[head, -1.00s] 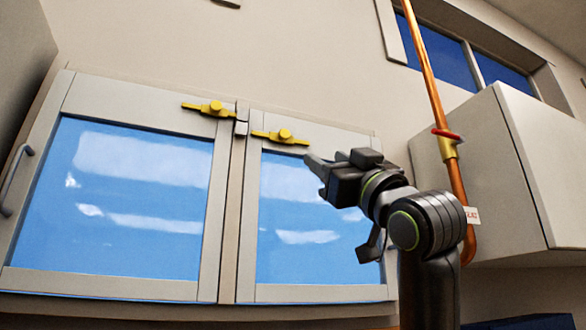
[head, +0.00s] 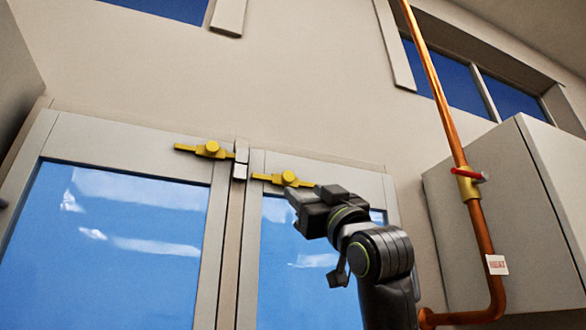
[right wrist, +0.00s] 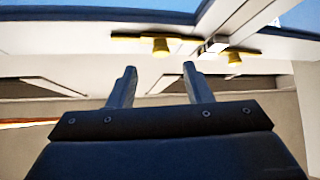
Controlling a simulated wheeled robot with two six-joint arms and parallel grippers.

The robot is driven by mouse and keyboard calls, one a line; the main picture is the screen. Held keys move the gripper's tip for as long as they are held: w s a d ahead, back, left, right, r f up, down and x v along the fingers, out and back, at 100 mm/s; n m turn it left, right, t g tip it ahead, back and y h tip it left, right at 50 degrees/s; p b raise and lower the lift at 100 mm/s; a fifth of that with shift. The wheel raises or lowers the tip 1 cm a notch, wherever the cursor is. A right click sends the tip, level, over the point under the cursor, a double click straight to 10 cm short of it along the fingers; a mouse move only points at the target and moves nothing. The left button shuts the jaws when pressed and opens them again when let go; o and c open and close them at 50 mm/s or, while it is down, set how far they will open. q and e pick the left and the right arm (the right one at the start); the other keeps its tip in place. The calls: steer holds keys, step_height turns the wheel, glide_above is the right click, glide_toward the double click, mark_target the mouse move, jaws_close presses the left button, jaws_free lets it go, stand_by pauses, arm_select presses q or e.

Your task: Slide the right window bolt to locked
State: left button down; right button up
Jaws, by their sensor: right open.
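The right window bolt (head: 288,178) is a yellow bar with a round knob, on the top rail of the right window sash. Its left end lies just right of the silver catch (head: 240,163) on the middle post. My right gripper (head: 292,196) is just below the bolt's knob in the head view and overlaps its lower right part. In the right wrist view the jaws (right wrist: 160,76) are open and empty, with the bolt's knob (right wrist: 160,47) beyond and between the fingertips. Contact is not visible. My left gripper is not in view.
A similar yellow left bolt (head: 210,149) sits on the left sash, its right end near the catch. A copper pipe (head: 430,75) with a red-handled valve (head: 470,178) runs down at the right, beside a grey wall cabinet (head: 500,200). The wall above the window is clear.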

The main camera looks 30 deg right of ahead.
mark_target(290, 179)
steer(key=p+x, duration=0.3)
steer(key=x, duration=0.2)
steer(key=shift+a+r, duration=0.1)
steer(key=shift+r, duration=0.2)
steer(key=shift+w+r+p, duration=0.35)
steer(key=shift+w+p, duration=0.1)
steer(key=shift+w, duration=0.1)
steer(key=shift+c, duration=0.4)
jaws_close()
